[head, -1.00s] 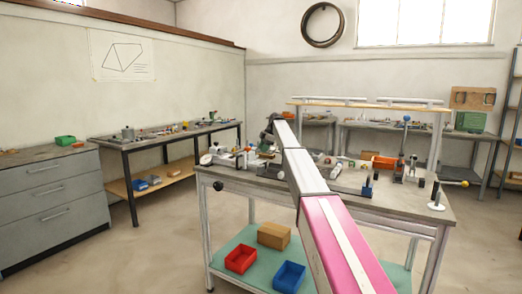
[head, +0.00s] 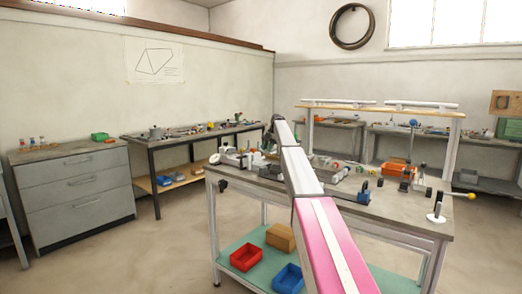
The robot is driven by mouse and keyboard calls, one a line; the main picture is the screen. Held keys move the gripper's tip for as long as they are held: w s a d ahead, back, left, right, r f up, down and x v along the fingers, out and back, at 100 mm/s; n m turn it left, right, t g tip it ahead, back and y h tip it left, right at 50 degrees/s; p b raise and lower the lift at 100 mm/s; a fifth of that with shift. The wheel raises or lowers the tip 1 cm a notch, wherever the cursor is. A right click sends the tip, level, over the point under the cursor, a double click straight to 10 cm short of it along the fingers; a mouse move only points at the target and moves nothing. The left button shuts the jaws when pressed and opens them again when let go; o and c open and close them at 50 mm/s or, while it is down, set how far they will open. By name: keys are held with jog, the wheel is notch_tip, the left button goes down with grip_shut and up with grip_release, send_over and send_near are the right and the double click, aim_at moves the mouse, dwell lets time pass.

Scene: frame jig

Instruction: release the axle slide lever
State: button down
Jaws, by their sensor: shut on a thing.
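My arm reaches from the bottom right of the head view out over the grey workbench (head: 400,215). My gripper (head: 267,141) is the small dark end at the far left part of the bench, among clustered jig parts. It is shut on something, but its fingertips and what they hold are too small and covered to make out. A lever with a yellow knob (head: 471,195) sticks out at the bench's right edge, beside a white round base (head: 436,217), well away from my gripper. I cannot tell which part is the axle slide lever.
Red (head: 246,257) and blue bins (head: 288,278) sit below. Floor at left is clear.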

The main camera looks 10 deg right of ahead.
jog(key=shift+w, duration=0.2)
dwell(0.3)
jog(key=c, duration=1.2)
grip_release()
jog(key=v, duration=1.1)
jog(key=shift+a+f, duration=0.1)
